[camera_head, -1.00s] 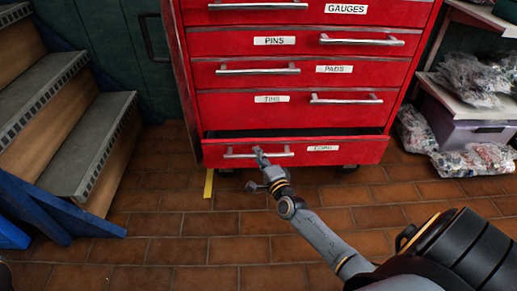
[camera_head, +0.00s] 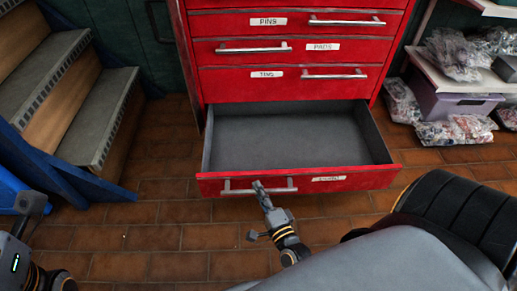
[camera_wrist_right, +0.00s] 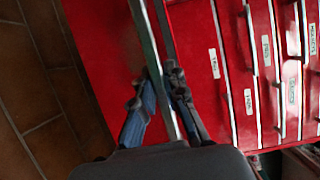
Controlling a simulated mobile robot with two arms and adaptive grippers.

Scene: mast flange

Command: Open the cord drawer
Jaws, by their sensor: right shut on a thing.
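The cord drawer (camera_head: 350,181) is the lowest drawer of the red cabinet, with a white label on its front. In the head view it stands well out from the cabinet, and its grey inside looks empty. My right gripper (camera_head: 260,186) is shut on the drawer's silver bar handle (camera_head: 235,187), near the handle's middle. In the right wrist view, the fingers (camera_wrist_right: 166,95) sit on both sides of the handle bar (camera_wrist_right: 150,45).
The red cabinet's upper drawers, such as the one labelled TINS (camera_head: 230,84), are shut. Grey steps (camera_head: 100,120) with a blue frame stand at the left. Shelves with bagged items and a purple bin (camera_head: 455,103) are at the right.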

